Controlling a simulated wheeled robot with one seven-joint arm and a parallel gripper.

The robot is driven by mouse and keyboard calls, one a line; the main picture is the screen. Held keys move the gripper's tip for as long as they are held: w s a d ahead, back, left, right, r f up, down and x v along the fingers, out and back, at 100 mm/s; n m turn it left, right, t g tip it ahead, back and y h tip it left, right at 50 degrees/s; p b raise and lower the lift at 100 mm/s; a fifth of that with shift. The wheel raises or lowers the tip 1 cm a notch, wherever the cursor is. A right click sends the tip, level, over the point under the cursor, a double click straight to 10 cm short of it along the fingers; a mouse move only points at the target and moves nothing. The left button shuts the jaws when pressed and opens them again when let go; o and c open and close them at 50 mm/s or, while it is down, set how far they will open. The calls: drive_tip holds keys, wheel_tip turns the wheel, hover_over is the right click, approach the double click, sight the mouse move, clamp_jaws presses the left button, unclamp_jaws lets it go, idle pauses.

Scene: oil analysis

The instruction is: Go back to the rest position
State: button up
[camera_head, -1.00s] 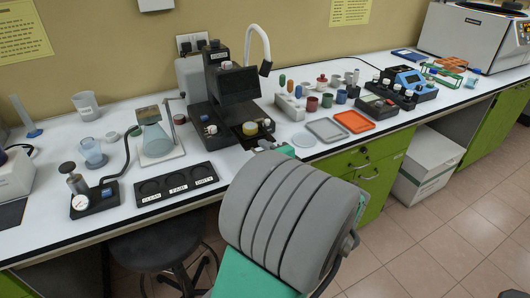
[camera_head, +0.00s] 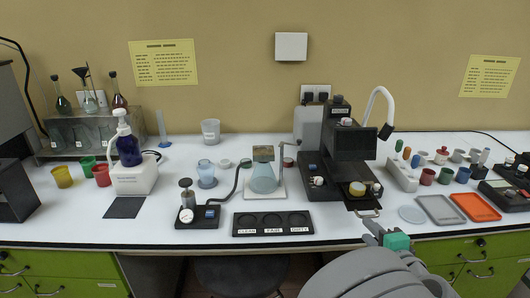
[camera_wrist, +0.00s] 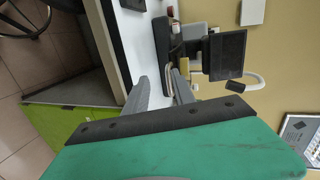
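My gripper (camera_head: 372,228) is at the front edge of the bench in the head view, just below the small metal handle (camera_head: 368,213) of the black instrument (camera_head: 350,143). In the wrist view my gripper (camera_wrist: 160,82) has its two grey fingers apart, with nothing seen between them. The instrument shows beyond the fingers there, with its dark screen (camera_wrist: 226,54). An amber-topped round piece (camera_head: 357,188) sits on the instrument's front platform. My grey arm fills the lower right of the head view.
A black three-place tray (camera_head: 272,224) lies near the front edge. Grey (camera_head: 439,209) and orange (camera_head: 475,206) trays lie right of my gripper. A stool (camera_head: 240,274) is under the bench.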

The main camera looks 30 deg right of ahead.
drive_tip(key=w+a+f+n+g+y+p, duration=0.25)
drive_tip(key=w+a+n, duration=0.3)
drive_tip(key=a, duration=0.35)
drive_tip(key=w+a+f+n+g+y+p, duration=0.1)
drive_tip(key=w+a+n+g+y, duration=0.25)
drive_tip(key=w+a+n, duration=0.35)
drive_tip(key=s+a+r+n+g+p, duration=0.2)
drive_tip(key=s+a+n, duration=0.2)
drive_tip(key=a, duration=0.5)
drive_tip(key=s+a+r+n+g+p, duration=0.2)
drive_tip(key=a+n, duration=0.3)
drive_tip(key=a, duration=0.4)
drive_tip(key=shift+s+a+r+h, duration=0.25)
drive_tip(key=shift+s+r, duration=0.25)
drive_tip(key=shift+s, duration=0.4)
